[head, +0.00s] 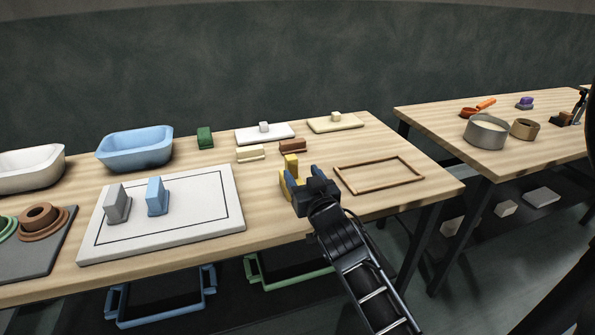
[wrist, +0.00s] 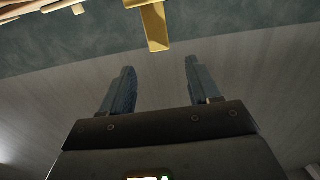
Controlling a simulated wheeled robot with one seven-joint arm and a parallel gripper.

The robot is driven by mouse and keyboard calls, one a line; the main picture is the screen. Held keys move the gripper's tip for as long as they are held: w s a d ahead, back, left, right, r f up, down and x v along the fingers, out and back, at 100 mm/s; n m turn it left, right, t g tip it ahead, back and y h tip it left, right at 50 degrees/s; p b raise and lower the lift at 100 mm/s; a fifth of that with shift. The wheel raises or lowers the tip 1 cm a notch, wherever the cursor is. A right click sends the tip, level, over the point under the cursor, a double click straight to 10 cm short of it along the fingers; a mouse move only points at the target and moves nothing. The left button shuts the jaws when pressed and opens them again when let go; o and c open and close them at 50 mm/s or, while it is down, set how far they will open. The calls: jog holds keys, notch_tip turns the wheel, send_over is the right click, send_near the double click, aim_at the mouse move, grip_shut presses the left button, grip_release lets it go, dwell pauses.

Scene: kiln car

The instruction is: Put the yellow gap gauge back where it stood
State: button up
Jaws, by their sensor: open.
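The yellow gap gauge (head: 291,162) stands on the wooden table, left of the thin brown frame. My gripper partly hides it in the head view, so its full shape does not show. In the wrist view the gauge (wrist: 154,26) shows at the top, beyond the fingertips and roughly in line with the space between them. My gripper (head: 301,174) is open, with its two blue fingers apart and nothing between them in the wrist view (wrist: 157,68). The head view does not clearly show whether a finger touches the gauge.
The thin brown frame (head: 342,187) lies empty at right. A white board (head: 190,222) at left bears a grey block (head: 117,205) and a blue block (head: 157,197). A cream block (head: 250,153) and a brown block (head: 293,146) lie behind the gauge. A second table (head: 510,155) stands right.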

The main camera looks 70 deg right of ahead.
jog(key=shift+s+a, duration=0.3)
jog(key=shift+a, duration=0.05)
jog(key=s+a+f+n+t+y, duration=0.2)
jog(key=s+a+y, duration=0.1)
jog(key=a, duration=0.8)
jog(key=s+a+f+n+t+y, duration=0.1)
jog(key=s+a+f+n+y, duration=0.2)
jog(key=a, duration=0.8)
jog(key=s+a+r+n+y, duration=0.2)
jog(key=s+a+r+y, duration=0.1)
jog(key=s+a, duration=0.3)
jog(key=s+a+r+n+y, duration=0.2)
jog(key=s+a+r+y, duration=0.1)
jog(key=s+a, duration=0.3)
jog(key=s+y, duration=0.1)
jog(key=s, duration=0.1)
jog(key=shift+s+a+r+n+y, duration=0.15)
jog(key=shift+s+r+n+y, duration=0.15)
jog(key=shift+s+r+n, duration=0.1)
